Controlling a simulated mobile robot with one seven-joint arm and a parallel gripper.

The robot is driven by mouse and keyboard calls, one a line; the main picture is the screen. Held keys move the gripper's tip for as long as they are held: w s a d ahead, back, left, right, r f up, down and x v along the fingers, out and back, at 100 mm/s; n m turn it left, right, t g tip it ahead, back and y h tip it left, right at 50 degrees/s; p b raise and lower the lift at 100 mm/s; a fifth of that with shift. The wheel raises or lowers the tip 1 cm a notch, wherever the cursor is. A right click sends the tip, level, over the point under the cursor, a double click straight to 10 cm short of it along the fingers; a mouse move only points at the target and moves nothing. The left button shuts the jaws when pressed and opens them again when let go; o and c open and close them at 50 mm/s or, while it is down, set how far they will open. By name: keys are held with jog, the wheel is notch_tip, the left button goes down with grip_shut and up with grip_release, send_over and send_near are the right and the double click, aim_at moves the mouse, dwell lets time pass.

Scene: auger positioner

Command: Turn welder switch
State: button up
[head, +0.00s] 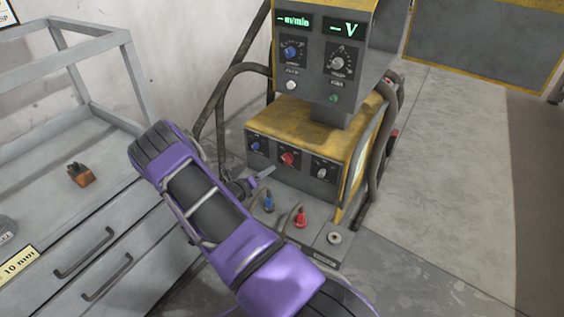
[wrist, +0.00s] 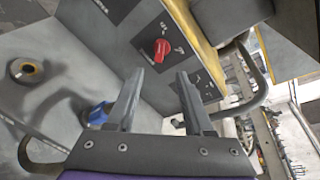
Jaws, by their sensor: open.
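The welder (head: 310,125) stands right of centre in the head view, with a yellow top and a grey front. Its red switch (head: 287,159) sits in the middle of the lower front panel, between a blue knob (head: 256,146) and a pale knob (head: 322,173). In the wrist view the red switch (wrist: 161,49) shows on a black plate, just beyond the gap between the fingertips. My gripper (wrist: 159,73) is open and empty, its fingers apart and not touching the switch. In the head view my gripper (head: 260,177) is low in front of the panel, left of the switch.
A blue connector (head: 268,203) and a red connector (head: 300,218) with cables stand on the base below the panel. The upper box (head: 325,50) overhangs above. A grey drawer bench (head: 110,215) is at left. Open floor (head: 460,170) lies to the right.

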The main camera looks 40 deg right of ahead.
aim_at(285, 159)
jog(key=b+x, duration=0.1)
jog(key=x, duration=1.1)
jog(key=shift+w+d+f+b, duration=0.15)
jog(key=shift+d+b, duration=0.1)
jog(key=shift+b, duration=0.15)
grip_shut()
